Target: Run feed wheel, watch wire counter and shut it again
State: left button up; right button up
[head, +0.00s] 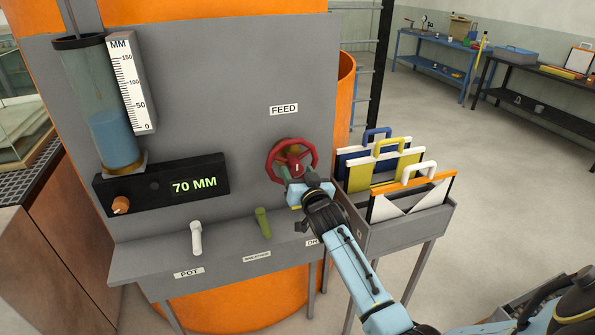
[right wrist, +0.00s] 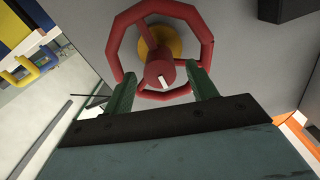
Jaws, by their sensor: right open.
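The red feed wheel (head: 291,160) is on the grey panel under the FEED label (head: 284,110). In the right wrist view the wheel (right wrist: 209,50) fills the upper middle, with a red hub and a white mark. My right gripper (head: 293,170) is at the wheel's lower part. Its two green fingers (right wrist: 162,85) are apart, one on each side of the hub; I cannot tell whether they touch the wheel. The counter display (head: 194,185) reads 70 MM. Blue liquid (head: 117,140) partly fills the clear cylinder beside the MM scale (head: 131,85). My left gripper is not in view.
A white lever (head: 196,238) and an olive lever (head: 263,222) stand on the ledge below the panel. An orange knob (head: 121,205) is on the display box. A grey rack (head: 400,232) with handled boards stands close right of the panel. Open floor lies beyond it.

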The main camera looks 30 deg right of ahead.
jog(key=shift+w+d, duration=0.15)
jog(key=shift+w, duration=0.5)
grip_shut()
